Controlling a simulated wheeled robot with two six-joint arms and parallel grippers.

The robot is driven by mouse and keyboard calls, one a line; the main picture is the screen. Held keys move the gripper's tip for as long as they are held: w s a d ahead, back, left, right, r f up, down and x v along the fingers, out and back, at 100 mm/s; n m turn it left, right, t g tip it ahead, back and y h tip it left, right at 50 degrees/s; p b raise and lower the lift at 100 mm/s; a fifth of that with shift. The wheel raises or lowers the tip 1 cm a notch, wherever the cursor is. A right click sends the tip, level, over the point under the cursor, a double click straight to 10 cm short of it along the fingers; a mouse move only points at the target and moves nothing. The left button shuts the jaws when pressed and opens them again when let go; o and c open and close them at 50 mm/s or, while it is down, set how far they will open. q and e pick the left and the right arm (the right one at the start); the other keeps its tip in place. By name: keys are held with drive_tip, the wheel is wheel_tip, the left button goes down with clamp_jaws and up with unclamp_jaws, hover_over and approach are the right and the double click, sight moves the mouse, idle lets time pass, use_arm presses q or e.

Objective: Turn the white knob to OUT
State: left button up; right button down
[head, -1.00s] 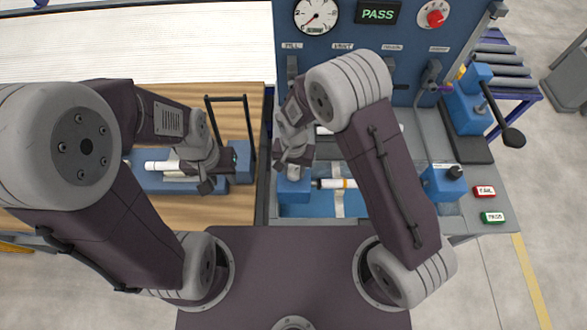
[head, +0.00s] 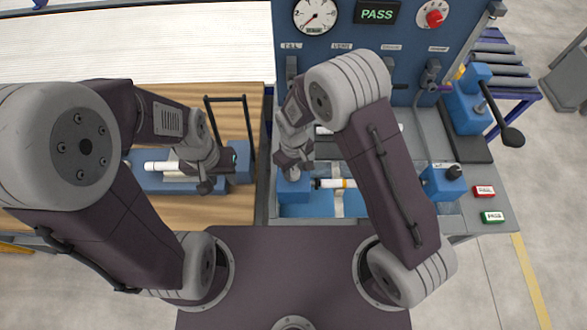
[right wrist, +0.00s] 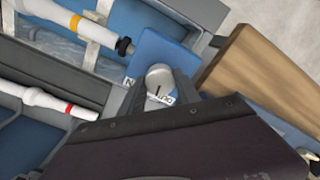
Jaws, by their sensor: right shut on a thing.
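The white knob (right wrist: 158,78) sits on a blue block (right wrist: 165,48) in the right wrist view. Its dark pointer line faces the lower edge of the picture. A label ending in N lies to its left and the OUT label (right wrist: 168,98) just below right; the pointer looks to lie between them, nearer OUT. My right gripper (right wrist: 160,86) is shut on the knob, a finger on each side. In the head view the right gripper (head: 294,164) is above the blue block (head: 293,187). My left gripper (head: 205,186) is by a white pipe (head: 162,167) at left; its jaws are unclear.
A blue trough with a white pipe with an orange band (head: 336,183) lies right of the knob block. A panel (head: 345,35) with a gauge, PASS display and red knob (head: 435,18) stands behind. Red (head: 484,191) and green (head: 492,217) buttons are at right.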

drive_tip(key=n, duration=0.6)
drive_tip(key=shift+w+r, duration=0.15)
drive_tip(key=shift+w, duration=0.05)
drive_tip(key=n, duration=0.6)
drive_tip(key=shift+n, duration=0.3)
idle(0.3)
drive_tip(key=c, duration=0.9)
unclamp_jaws()
drive_tip(key=shift+s, duration=0.1)
